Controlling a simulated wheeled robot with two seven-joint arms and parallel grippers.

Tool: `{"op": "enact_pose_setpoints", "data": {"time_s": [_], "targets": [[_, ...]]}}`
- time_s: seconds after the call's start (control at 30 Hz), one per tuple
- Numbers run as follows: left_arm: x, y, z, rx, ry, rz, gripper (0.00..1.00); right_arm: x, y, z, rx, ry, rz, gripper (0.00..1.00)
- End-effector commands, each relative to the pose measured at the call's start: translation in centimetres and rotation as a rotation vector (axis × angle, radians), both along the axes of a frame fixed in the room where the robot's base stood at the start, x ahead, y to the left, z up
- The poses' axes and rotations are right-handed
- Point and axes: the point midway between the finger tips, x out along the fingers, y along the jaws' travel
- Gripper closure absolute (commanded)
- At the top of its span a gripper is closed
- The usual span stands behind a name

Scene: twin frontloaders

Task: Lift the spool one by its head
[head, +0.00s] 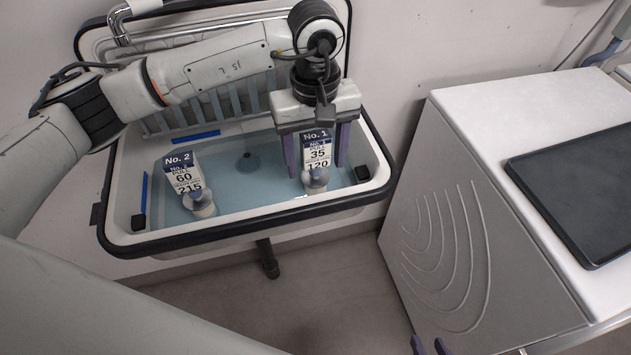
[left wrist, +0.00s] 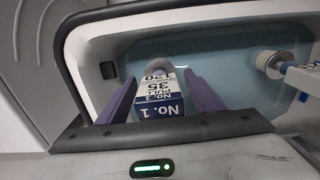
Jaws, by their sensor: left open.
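Spool one (head: 316,179) is in the sink basin, with a pale round head and a standing "No. 1" tag (head: 317,146) behind it. My left gripper (head: 316,170) points down into the basin, open, its purple fingers on either side of the tag. In the left wrist view the tag (left wrist: 160,92) lies between the open fingers (left wrist: 161,82), with gaps at both sides, and the spool's round top (left wrist: 159,64) shows beyond it. Two purple fingertips, seemingly my right gripper's (head: 430,347), show at the bottom edge; their opening is unclear.
A second spool (head: 199,203) with a "No. 2" tag (head: 182,172) stands in the left part of the basin. The dark-rimmed sink (head: 240,237) encloses both. A white cabinet (head: 465,115) with a dark panel (head: 580,190) on top stands to the right.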

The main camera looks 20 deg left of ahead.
Motion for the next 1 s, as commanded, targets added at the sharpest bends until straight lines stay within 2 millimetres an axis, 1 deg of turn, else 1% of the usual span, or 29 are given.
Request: {"op": "enact_pose_setpoints", "data": {"time_s": [0.23, 0.47, 0.5, 0.6, 0.87, 0.97, 1.0], "targets": [[0.0, 0.0, -0.2, 0.0, 0.0, -0.001, 0.39, 0.3, -0.1, 0.1, -0.001, -0.005, -0.001, 0.69], [0.0, 0.0, -0.2, 0.0, 0.0, -0.001, 0.78, 0.2, -0.2, 0.0, -0.003, -0.003, -0.001, 0.69], [0.0, 0.0, -0.2, 0.0, 0.0, -0.001, 0.85, 0.2, -0.2, 0.0, -0.003, -0.002, -0.001, 0.69], [0.0, 0.0, -0.2, -0.001, -0.001, -0.001, 1.0, 0.2, -0.2, -0.1, -0.004, -0.001, 0.0, 0.69], [0.1, 0.0, 0.1, -0.002, -0.003, -0.001, 1.0, 0.1, -0.2, -0.1, -0.005, 0.001, 0.0, 0.69], [0.1, -0.1, 1.0, -0.002, -0.005, -0.001, 1.0, 0.1, -0.2, -0.3, -0.005, 0.002, 0.0, 0.69], [0.1, -0.1, 1.6, -0.002, -0.005, -0.002, 1.0, 0.1, -0.2, -0.4, -0.005, 0.002, 0.0, 0.69]]}}
